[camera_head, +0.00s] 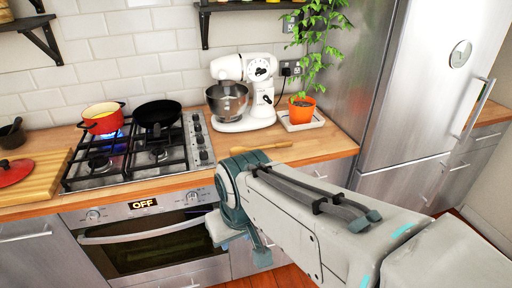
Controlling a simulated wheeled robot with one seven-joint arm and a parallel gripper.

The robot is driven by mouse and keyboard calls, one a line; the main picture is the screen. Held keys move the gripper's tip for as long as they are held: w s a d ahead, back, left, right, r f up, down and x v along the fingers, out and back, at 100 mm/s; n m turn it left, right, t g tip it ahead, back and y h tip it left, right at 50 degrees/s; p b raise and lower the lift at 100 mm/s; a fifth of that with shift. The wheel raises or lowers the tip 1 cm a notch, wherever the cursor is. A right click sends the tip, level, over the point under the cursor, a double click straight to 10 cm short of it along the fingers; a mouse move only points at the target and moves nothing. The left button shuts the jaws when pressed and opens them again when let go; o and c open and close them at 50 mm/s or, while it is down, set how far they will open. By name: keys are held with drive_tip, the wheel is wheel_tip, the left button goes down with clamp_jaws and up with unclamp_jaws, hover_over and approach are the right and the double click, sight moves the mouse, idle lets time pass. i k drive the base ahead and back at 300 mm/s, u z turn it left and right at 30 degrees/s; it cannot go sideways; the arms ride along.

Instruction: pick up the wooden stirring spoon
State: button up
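The wooden stirring spoon (262,148) lies flat on the wooden counter (325,143), right of the stove and in front of the white stand mixer. Its handle points right. My arm reaches in from the lower right. My gripper (240,244) hangs in front of the oven and the counter edge, pointing down, nearer to the camera than the spoon. Its two fingertips look apart, with nothing between them. The gripper does not touch the spoon. The wrist's top edge lies just below the spoon in the picture.
A gas stove (140,158) holds a red pot (102,118) over a blue flame and a black pan (157,113). The stand mixer (245,90) and an orange potted plant (301,110) stand behind the spoon. A steel fridge (405,80) stands right. A cutting board (40,180) lies left.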

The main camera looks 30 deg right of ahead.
sight(235, 150)
drive_tip(key=z, duration=0.7)
drive_tip(key=i, duration=1.35)
drive_tip(key=z, duration=0.15)
drive_tip(key=k, duration=1)
drive_tip(key=u, duration=0.25)
drive_tip(key=i, duration=0.45)
drive_tip(key=u, duration=0.45)
